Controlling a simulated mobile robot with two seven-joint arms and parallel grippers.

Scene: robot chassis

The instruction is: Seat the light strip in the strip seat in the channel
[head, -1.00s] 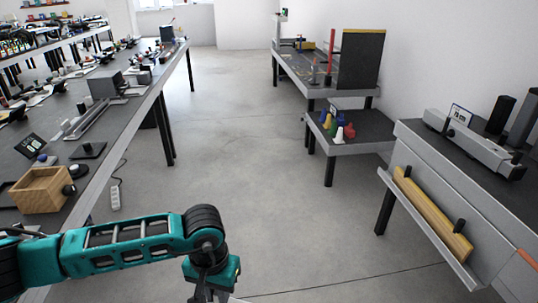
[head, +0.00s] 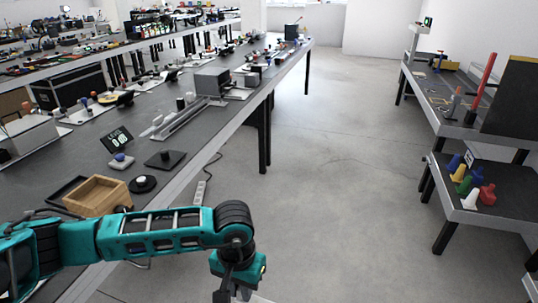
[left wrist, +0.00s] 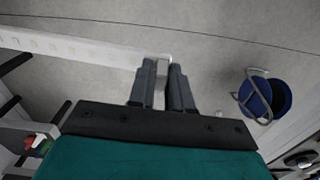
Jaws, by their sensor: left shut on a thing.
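My left gripper (head: 238,293) hangs at the bottom of the head view, beyond the bench's near edge and over the floor. In the left wrist view its fingers (left wrist: 162,66) are shut on the end of a long white strip (left wrist: 85,46) with a row of small pale dots, which looks like the light strip. The strip runs off to the left of that view. A long grey channel-like piece (head: 185,118) lies on the left bench, well away from the gripper. I cannot tell whether it holds the strip seat. My right gripper is out of view.
The left bench (head: 190,160) carries a wooden box (head: 97,196), a dark square plate (head: 165,159), a small display (head: 117,139) and a grey box (head: 211,81). Open floor (head: 335,190) lies between it and the right tables. A blue bucket (left wrist: 265,97) shows in the wrist view.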

